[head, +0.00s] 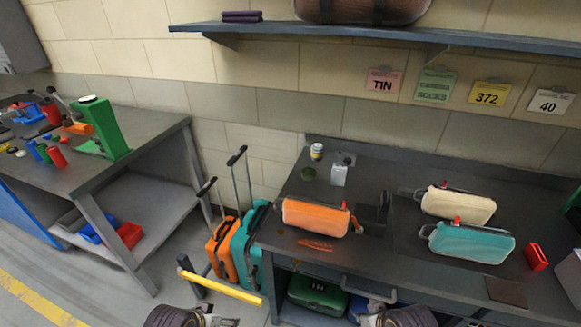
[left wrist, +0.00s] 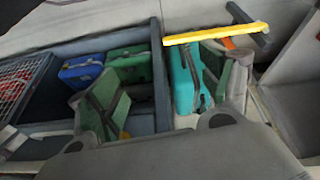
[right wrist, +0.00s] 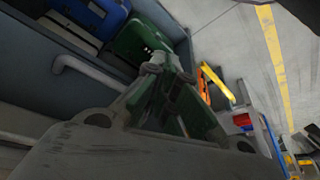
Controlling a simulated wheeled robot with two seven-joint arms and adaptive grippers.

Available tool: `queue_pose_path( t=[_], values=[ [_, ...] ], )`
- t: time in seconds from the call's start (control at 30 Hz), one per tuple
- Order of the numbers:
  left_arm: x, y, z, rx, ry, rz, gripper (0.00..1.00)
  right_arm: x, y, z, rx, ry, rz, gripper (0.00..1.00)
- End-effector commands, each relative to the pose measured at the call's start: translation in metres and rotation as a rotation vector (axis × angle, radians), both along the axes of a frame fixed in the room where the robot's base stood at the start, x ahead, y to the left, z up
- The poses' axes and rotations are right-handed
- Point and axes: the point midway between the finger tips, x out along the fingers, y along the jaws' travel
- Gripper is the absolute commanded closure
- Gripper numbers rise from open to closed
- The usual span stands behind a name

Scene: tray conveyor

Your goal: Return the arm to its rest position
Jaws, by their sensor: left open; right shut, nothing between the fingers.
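My left gripper (head: 222,321) shows at the bottom edge of the head view, low in front of the suitcases, with most of the arm cut off. In the left wrist view its green-padded fingers (left wrist: 163,95) stand wide apart with nothing between them. My right gripper (head: 375,307) shows at the bottom edge of the head view, in front of the bench's lower shelf. In the right wrist view its fingers (right wrist: 168,75) are together and hold nothing. Both grippers are below the height of the bench top.
The dark bench (head: 380,245) carries an orange pouch (head: 315,217), a cream pouch (head: 458,204) and a teal pouch (head: 472,243). Orange (head: 222,255) and teal (head: 246,247) suitcases stand left of it. A yellow bar (head: 220,287) is near my left gripper. A green case (head: 316,291) lies under the bench.

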Motion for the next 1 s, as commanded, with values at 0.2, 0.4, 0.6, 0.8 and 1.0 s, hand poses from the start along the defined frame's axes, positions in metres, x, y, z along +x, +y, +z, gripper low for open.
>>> queue_pose_path(
  t=[0.2,0.4,0.6,0.8,1.0],
  values=[
    [0.001,-0.007,-0.035,-0.023,-0.013,-0.006,0.21,0.001,0.007,-0.035,0.024,-0.013,0.007,1.0],
    [0.001,-0.013,-0.062,-0.045,-0.027,-0.01,0.21,0.001,0.013,-0.062,0.045,-0.027,0.011,1.0],
    [0.002,-0.019,-0.089,-0.066,-0.041,-0.013,0.21,0.002,0.019,-0.089,0.067,-0.04,0.014,1.0],
    [0.002,-0.025,-0.116,-0.088,-0.054,-0.015,0.21,0.002,0.025,-0.115,0.087,-0.054,0.016,1.0],
    [0.002,-0.03,-0.142,-0.108,-0.068,-0.016,0.21,0.002,0.031,-0.142,0.11,-0.069,0.016,1.0]
  ],
)
